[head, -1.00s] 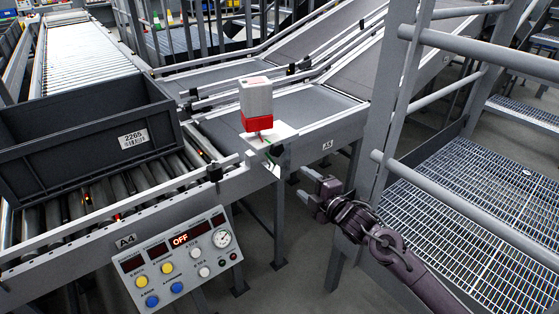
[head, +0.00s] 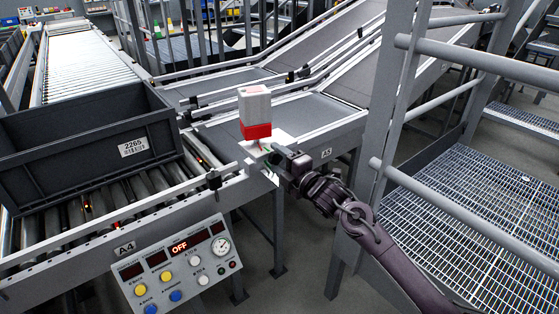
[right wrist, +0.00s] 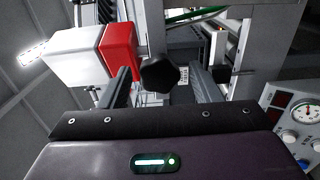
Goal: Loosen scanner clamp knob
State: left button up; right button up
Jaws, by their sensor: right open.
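The scanner (head: 255,110) is a pale box with a red lower band, standing on a bracket at the conveyor's side rail. It also shows in the right wrist view (right wrist: 82,54). The clamp knob (right wrist: 160,74) is black and lobed, and in the right wrist view it sits between my two open fingers, near their tips. My right gripper (head: 275,156) is open at the bracket just below the scanner, and its fingers (right wrist: 160,88) stand on both sides of the knob with gaps. My left gripper is not in view.
A dark grey tote (head: 88,150) labelled 2265 sits on the rollers at left. A control panel (head: 175,268) reading OFF hangs below the rail. Grey railing posts (head: 392,120) and a grated walkway (head: 480,205) stand close to my right arm.

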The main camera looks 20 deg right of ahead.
jog(key=c, duration=1)
